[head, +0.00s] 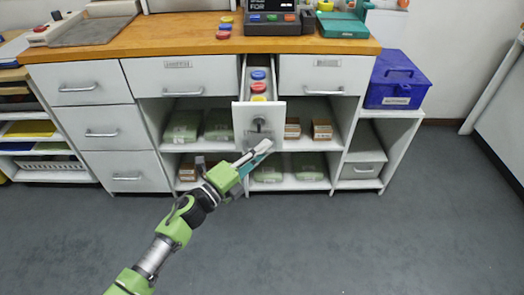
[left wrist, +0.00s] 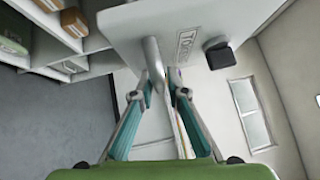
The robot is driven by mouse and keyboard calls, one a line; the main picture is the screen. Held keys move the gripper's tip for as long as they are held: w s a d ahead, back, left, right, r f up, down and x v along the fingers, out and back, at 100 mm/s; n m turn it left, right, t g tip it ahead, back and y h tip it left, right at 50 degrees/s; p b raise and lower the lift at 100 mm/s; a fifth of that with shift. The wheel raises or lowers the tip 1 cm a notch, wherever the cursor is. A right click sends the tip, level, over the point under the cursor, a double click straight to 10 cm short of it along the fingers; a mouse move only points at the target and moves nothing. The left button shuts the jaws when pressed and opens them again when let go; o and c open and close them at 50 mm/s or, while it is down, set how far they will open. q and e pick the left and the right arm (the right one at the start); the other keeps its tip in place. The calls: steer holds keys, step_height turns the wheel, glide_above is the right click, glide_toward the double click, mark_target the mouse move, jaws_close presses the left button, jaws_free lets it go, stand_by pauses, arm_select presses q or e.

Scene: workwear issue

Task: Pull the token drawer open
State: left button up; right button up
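The token drawer (head: 243,136) stands pulled out from under the wooden counter, in the middle of the cabinet. Red, blue and yellow round tokens (head: 258,87) show inside it. In the left wrist view the drawer front (left wrist: 125,22) has a bar handle (left wrist: 152,52), a label and a dark square fitting. My left gripper (head: 264,147) is at the lower part of the drawer front. My right gripper is not in view.
Closed drawers (head: 179,75) flank the open one. Shelves below hold green packs (head: 183,126) and brown boxes (head: 322,128). A blue box (head: 397,82) stands at the right. The grey floor (head: 330,240) in front is clear apart from my arm.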

arm_select(q)
steer(key=v, duration=1.2)
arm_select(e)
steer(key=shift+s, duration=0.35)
arm_select(q)
steer(key=shift+r, duration=0.1)
